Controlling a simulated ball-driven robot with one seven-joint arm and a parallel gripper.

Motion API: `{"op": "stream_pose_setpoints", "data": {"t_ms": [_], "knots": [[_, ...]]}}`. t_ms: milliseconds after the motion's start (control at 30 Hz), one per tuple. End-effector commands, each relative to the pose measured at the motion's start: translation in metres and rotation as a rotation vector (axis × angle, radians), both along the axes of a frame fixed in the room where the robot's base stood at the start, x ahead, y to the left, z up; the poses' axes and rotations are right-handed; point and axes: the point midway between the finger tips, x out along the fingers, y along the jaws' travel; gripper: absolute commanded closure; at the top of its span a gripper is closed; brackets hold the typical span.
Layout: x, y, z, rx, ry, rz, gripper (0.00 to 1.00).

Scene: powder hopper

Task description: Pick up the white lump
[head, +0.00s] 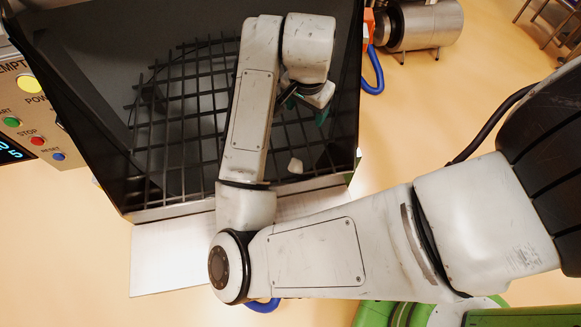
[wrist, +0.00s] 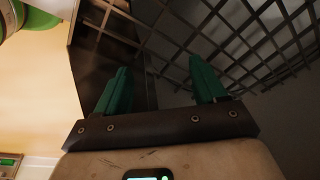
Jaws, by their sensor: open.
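The white lump (head: 295,165) is small and pale. It rests on the dark bar grid (head: 178,148) of the hopper, near the front right part of the grid in the head view. My gripper (wrist: 163,84) shows two green fingers apart with nothing between them. In the head view my gripper (head: 307,106) is inside the hopper mouth, above the lump in the picture and apart from it; my wrist partly hides it. The lump does not show in the wrist view, where the grid (wrist: 235,30) lies beyond the fingers.
The hopper's dark walls (head: 80,95) surround the grid, and its pale front edge (head: 170,211) runs below. A control panel (head: 35,125) with buttons stands at left. A metal cylinder (head: 430,25) and blue hose (head: 373,70) are at upper right. My arm covers part of the grid.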

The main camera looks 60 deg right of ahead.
Motion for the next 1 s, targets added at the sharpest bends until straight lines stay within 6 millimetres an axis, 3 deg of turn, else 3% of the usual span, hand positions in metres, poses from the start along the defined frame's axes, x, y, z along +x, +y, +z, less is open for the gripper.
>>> {"op": "stream_pose_setpoints", "data": {"t_ms": [100,300,600,867,1000], "knots": [[-0.004,0.036,-0.023,0.125,0.026,-0.079,0.3],[-0.011,0.062,-0.04,0.21,0.063,-0.131,0.3],[-0.012,0.062,-0.081,0.212,0.066,-0.131,0.3],[-0.012,0.061,-0.1,0.212,0.065,-0.132,0.3],[-0.014,0.058,-0.12,0.212,0.066,-0.131,0.3]]}}
